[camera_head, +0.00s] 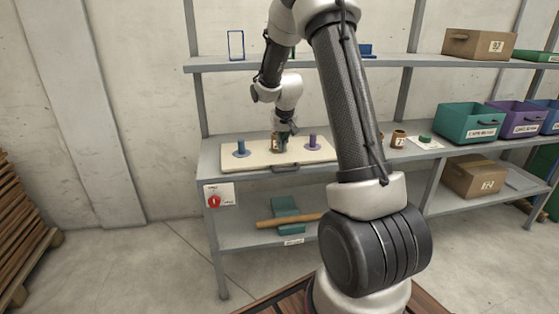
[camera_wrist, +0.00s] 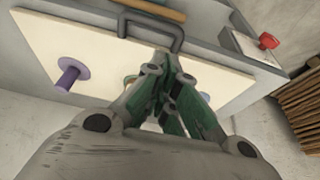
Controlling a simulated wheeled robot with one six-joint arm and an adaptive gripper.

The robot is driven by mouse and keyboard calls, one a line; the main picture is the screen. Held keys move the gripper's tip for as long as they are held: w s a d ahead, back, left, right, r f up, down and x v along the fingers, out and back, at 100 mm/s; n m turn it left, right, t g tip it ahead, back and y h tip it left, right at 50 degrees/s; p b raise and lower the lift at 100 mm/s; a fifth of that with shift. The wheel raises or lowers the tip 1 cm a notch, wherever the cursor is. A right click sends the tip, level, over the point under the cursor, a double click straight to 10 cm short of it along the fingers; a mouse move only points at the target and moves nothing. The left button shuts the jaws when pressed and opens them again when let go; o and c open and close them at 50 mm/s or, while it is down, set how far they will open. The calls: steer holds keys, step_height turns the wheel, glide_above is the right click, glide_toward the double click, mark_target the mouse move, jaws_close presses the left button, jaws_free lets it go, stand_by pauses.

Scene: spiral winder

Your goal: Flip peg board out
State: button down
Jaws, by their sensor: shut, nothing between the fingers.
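The peg board (camera_head: 258,158) is a cream panel lying flat on the shelf bench, with a dark handle (camera_head: 286,168) at its front edge. A blue peg (camera_head: 241,146) stands at its left and a purple peg (camera_head: 312,141) at its right. A brown labelled item (camera_head: 275,142) shows between them, partly hidden by my gripper (camera_head: 284,149). My gripper is shut and empty, low over the board's middle, behind the handle. In the wrist view, the shut fingertips (camera_wrist: 166,58) point toward the handle (camera_wrist: 150,29); the purple peg (camera_wrist: 70,76) is at left. Contact with the handle cannot be told.
A panel with a red knob (camera_head: 213,201) is on the bench's front left. Brown jars (camera_head: 398,138) stand to the right, beside teal (camera_head: 468,122) and purple bins (camera_head: 518,118). An upper shelf (camera_head: 230,64) runs above.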

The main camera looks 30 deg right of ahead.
mark_target(279, 166)
steer(key=x, duration=1)
